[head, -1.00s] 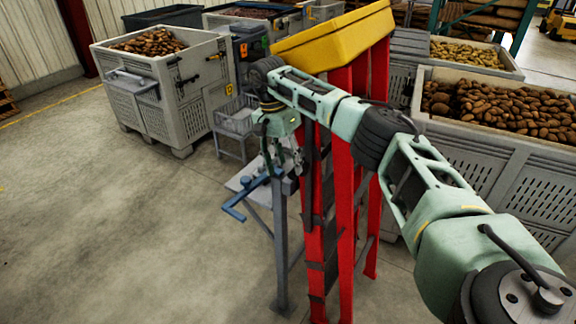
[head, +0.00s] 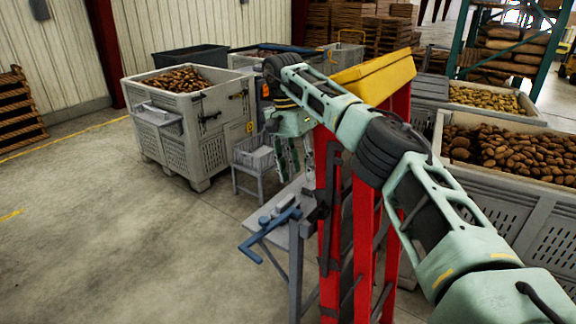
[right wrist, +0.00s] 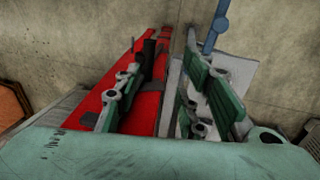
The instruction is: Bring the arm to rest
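My right arm (head: 425,210) reaches in from the lower right and passes in front of the red stepladder (head: 335,235) with its yellow top (head: 375,78). My right gripper (head: 298,172) hangs down beside the ladder, above a small grey work stand (head: 290,232). In the right wrist view its green-and-grey fingers (right wrist: 165,72) are spread apart with nothing held between them. The red ladder (right wrist: 92,105) lies below on the left there. My left gripper is not in view.
The stand carries a blue clamp-like tool (head: 270,232). A grey potato bin (head: 185,135) stands at the back left, another (head: 500,205) at the right. The floor at left (head: 100,235) is clear.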

